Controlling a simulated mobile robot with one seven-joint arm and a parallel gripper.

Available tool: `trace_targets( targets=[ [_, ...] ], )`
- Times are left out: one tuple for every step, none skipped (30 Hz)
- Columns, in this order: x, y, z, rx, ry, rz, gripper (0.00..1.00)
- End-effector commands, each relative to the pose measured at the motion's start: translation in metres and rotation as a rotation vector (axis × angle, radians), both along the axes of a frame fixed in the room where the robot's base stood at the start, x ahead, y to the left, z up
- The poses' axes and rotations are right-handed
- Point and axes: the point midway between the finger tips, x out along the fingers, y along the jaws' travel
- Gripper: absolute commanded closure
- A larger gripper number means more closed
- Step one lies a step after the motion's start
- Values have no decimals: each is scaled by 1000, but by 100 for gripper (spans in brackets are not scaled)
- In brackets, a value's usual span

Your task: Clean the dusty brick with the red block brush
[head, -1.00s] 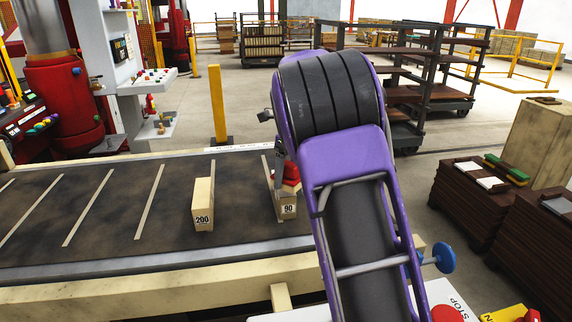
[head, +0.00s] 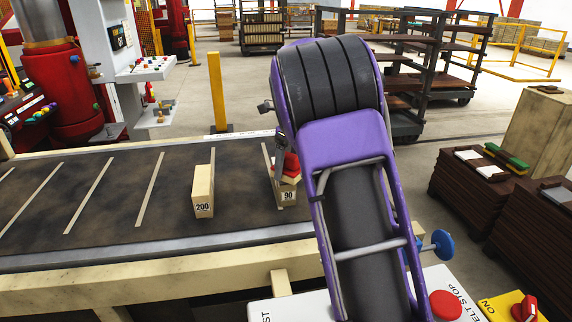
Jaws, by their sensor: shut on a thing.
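My gripper (head: 283,150) shows only as a grey piece at the left edge of my purple arm; the arm hides most of it. It is shut on the red block brush (head: 291,163), whose red body shows beside the arm. The brush is just above or on the top of the pale brick marked 90 (head: 288,196); I cannot tell whether they touch. That brick stands on the dark belt (head: 110,200) and is partly hidden by my arm. Dust on it is too small to make out.
A pale brick marked 200 (head: 203,191) stands left of the brush on the belt. Red stop button (head: 445,304) and yellow switch panel (head: 505,306) are at the front. Brown stacks (head: 475,195) carry white and green-yellow blocks at right. The belt's left side is clear.

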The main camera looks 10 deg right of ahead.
Motion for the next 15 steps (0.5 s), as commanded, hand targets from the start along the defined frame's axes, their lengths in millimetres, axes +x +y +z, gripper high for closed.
trace_targets(
  targets=[
    [0, 0, -2, 0, 0, 0, 76],
    [0, 0, -2, 0, 0, 0, 76],
    [0, 0, -3, 0, 0, 0, 76],
    [0, 0, -4, 0, 0, 0, 76],
    [0, 0, -4, 0, 0, 0, 76],
    [0, 0, -5, 0, 0, 0, 76],
    [0, 0, -6, 1, 1, 0, 76],
    [0, 0, -6, 1, 1, 0, 76],
    [0, 0, -7, 1, 1, 0, 76],
    [0, 0, -8, 1, 1, 0, 76],
    [0, 0, -8, 1, 1, 0, 76],
    [0, 0, -9, 1, 1, 0, 76],
    [0, 0, -10, 1, 1, 0, 76],
    [0, 0, -10, 1, 1, 0, 76],
    [0, 0, -11, 0, 0, 0, 76]
  ],
)
